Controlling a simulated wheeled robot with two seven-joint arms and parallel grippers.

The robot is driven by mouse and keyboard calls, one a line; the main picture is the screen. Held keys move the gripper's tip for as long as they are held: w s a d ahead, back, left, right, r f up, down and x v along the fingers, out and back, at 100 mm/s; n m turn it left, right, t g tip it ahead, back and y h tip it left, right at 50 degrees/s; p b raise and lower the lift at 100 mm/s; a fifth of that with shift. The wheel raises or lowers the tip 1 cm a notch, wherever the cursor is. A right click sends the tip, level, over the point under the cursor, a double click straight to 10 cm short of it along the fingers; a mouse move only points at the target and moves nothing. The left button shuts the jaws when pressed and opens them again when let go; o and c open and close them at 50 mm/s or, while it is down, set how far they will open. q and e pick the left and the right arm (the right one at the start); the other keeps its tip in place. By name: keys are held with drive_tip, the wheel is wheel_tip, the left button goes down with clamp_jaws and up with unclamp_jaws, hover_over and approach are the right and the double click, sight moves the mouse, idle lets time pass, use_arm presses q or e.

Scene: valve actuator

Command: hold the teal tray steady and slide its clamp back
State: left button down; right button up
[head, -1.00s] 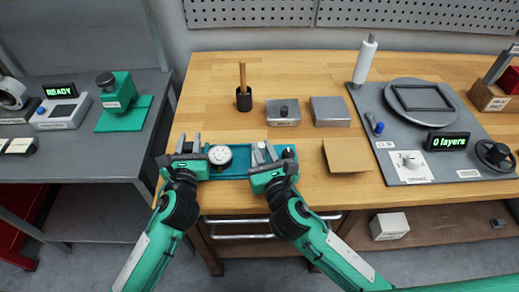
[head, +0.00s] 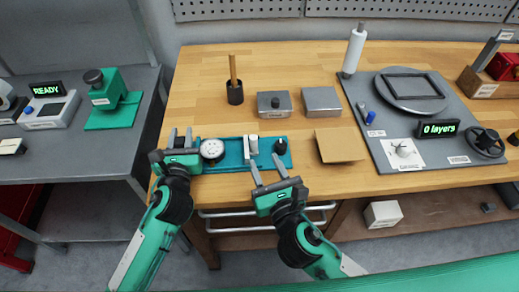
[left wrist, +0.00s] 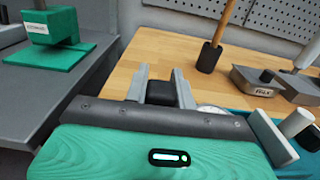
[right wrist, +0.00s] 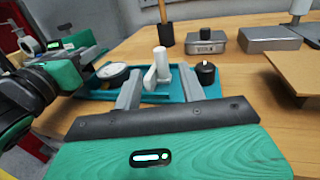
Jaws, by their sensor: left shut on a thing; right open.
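The teal tray (head: 232,152) lies near the front edge of the wooden bench. It carries a round white dial gauge (head: 212,149), a pale upright clamp (head: 252,146) and a black knob (head: 281,147) near its right end. My left gripper (head: 180,138) is shut on a black block (left wrist: 161,93) at the tray's left end. My right gripper (head: 268,170) is open and empty in front of the tray. In the right wrist view its fingers (right wrist: 173,90) point at the clamp (right wrist: 160,66), which stands apart from them.
Behind the tray stand a black cup with a wooden stick (head: 234,92), a grey block with a knob (head: 274,104) and a plain grey block (head: 321,101). A tan sheet (head: 340,145) lies to the right. Bare bench separates them from the tray.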

use_arm(q)
drive_tip(key=shift+f, duration=0.25)
use_arm(e)
drive_tip(key=shift+v, duration=2.2)
use_arm(q)
drive_tip(key=c, duration=1.1)
unclamp_jaws()
use_arm(e)
drive_tip(key=shift+w, duration=0.15)
use_arm(q)
drive_tip(key=shift+r, duration=0.1)
drive_tip(key=shift+s, duration=0.1)
